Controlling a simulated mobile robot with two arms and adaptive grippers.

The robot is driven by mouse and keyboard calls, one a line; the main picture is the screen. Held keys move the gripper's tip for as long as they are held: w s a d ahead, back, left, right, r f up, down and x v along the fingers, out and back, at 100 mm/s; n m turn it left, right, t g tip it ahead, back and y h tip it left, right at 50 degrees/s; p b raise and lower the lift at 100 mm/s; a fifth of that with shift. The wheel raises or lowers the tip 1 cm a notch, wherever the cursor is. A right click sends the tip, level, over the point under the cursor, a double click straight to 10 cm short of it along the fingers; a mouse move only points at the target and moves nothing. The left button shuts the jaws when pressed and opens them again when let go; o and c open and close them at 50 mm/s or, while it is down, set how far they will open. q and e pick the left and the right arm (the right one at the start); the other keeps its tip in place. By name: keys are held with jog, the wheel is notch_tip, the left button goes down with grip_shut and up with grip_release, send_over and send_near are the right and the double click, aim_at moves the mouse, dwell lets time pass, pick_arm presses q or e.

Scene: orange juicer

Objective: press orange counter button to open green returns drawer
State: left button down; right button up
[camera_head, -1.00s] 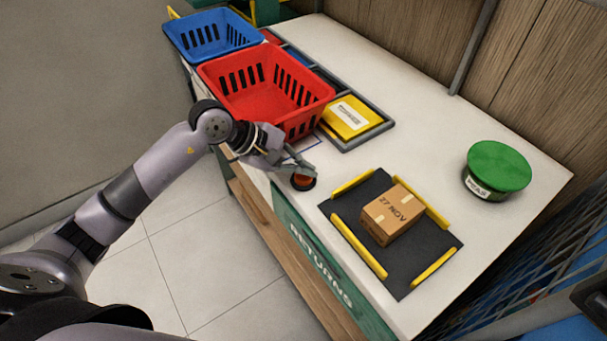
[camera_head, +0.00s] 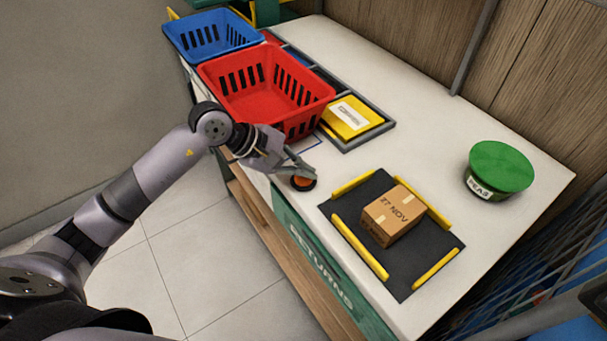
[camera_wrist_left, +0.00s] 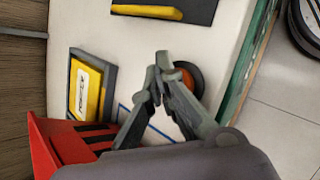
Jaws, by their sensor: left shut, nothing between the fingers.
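The orange button (camera_head: 303,182) sits in a dark round base near the counter's front edge. It also shows in the left wrist view (camera_wrist_left: 184,78), partly hidden by my fingers. My left gripper (camera_head: 306,170) is shut and empty, its fingertips at or just above the button in the head view. In the left wrist view the closed fingertips (camera_wrist_left: 160,68) overlap the button's near side; I cannot tell whether they touch it. The green returns drawer (camera_head: 315,262), lettered "RETURNS", is in the counter front below the button and looks closed. My right gripper is not in view.
A red basket (camera_head: 262,92) and blue basket (camera_head: 210,35) stand at the back left. A yellow packet (camera_head: 350,118) lies in a grey tray. A cardboard box (camera_head: 393,215) rests on a black mat (camera_head: 400,284) with yellow rails. A green-lidded tin (camera_head: 498,167) stands at right.

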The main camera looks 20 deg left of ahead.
aim_at(303, 180)
pick_arm(q)
jog(key=shift+f, duration=0.25)
jog(key=shift+r, duration=0.1)
dwell(0.4)
jog(key=shift+r, duration=0.95)
jog(key=shift+r+p, duration=1.15)
jog(key=shift+r, duration=1.35)
